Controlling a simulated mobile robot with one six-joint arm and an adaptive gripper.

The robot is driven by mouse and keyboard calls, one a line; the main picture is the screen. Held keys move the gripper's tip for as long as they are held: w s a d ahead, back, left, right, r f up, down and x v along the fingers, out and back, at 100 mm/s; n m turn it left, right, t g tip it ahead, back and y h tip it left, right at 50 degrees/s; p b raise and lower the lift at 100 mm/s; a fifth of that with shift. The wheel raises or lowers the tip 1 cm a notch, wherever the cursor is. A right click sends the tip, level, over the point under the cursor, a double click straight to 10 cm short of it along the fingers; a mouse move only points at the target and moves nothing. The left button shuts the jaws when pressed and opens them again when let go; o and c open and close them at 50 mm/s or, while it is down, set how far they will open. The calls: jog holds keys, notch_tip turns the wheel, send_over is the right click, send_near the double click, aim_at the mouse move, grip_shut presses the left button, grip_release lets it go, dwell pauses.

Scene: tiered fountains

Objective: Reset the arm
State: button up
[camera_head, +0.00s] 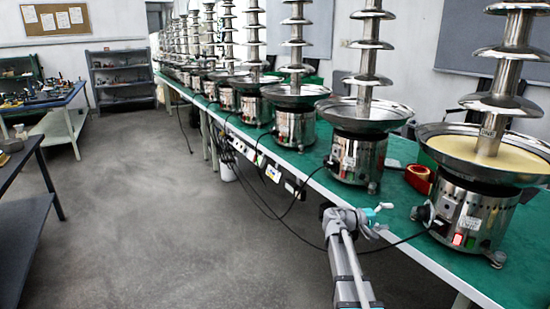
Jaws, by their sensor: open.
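My arm (350,262) rises from the bottom edge, right of centre, in the head view. Its grey links run up to a joint beside the table's front edge. A small teal and white part of my arm (372,220) sticks out to the right there, overlapping the green tabletop in the picture. I cannot make out my gripper's fingers. Nothing is seen held by the arm.
A long green table (398,222) carries a row of steel tiered fountains; the nearest (470,205) holds pale liquid and has a lit red switch. Black cables hang along the table's front. Workbenches (62,112) stand left. Grey floor (150,220) between is clear.

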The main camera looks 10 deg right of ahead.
jog(key=s+a+f+y, duration=0.6)
jog(key=a, duration=0.4)
jog(key=s+a+f+y, duration=0.6)
jog(key=a, duration=0.4)
jog(key=s+a+f+y, duration=0.5)
jog(key=a+f+y, duration=0.1)
jog(key=a, duration=0.4)
notch_tip(320, 180, up, 27)
jog(key=p, duration=2.7)
jog(key=shift+d+r+p, duration=0.15)
jog(key=shift+d+p, duration=0.05)
jog(key=shift+p, duration=0.1)
jog(key=shift+s, duration=0.1)
